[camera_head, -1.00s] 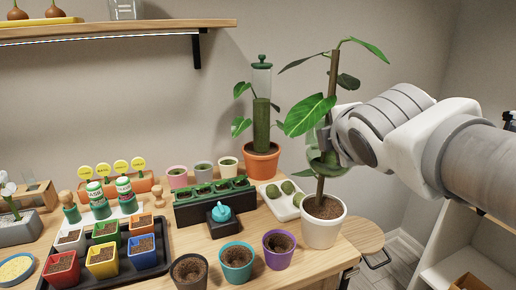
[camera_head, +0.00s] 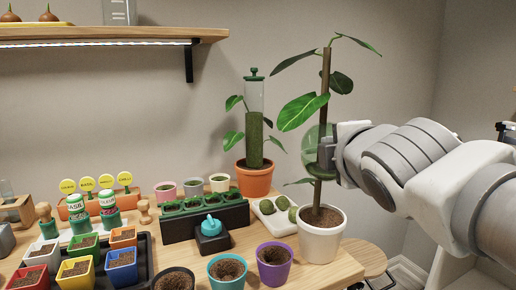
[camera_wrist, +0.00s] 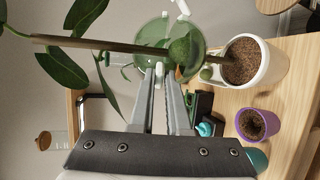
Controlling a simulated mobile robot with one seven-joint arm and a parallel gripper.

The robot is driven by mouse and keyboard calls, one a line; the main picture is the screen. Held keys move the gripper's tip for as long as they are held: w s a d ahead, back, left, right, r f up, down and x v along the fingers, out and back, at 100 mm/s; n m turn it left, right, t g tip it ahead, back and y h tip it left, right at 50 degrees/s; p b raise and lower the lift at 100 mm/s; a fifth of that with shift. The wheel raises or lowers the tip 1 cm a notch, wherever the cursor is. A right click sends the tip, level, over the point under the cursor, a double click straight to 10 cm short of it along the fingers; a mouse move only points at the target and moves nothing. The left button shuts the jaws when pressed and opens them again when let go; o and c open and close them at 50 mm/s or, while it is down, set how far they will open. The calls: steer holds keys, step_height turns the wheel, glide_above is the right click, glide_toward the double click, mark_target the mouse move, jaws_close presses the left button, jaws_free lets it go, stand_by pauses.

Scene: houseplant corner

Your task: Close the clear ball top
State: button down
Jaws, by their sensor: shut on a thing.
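The clear ball (camera_head: 314,143) is see-through green and sits partway up the brown stem (camera_head: 325,90) of the tall plant in the white pot (camera_head: 320,238). In the wrist view the clear ball (camera_wrist: 192,28) shows with the stem crossing it, a darker green lump inside and small white tabs at its edge. My gripper (camera_wrist: 168,72) has its fingertips close together at the ball's near edge, shut on part of it. In the head view my gripper reaches in from the right.
A terracotta pot (camera_head: 256,180) with a clear moss tube stands behind to the left. A white tray (camera_head: 281,227) of green balls, a purple pot (camera_head: 274,266) and a teal pot (camera_head: 227,272) are close by. Leaves (camera_head: 302,111) hang near the ball.

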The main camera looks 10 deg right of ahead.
steer(key=shift+d, duration=0.1)
steer(key=c, duration=0.9)
jaws_free()
steer(key=shift+p+v, duration=2.2)
steer(key=shift+v, duration=6.45)
steer(key=shift+r, duration=0.1)
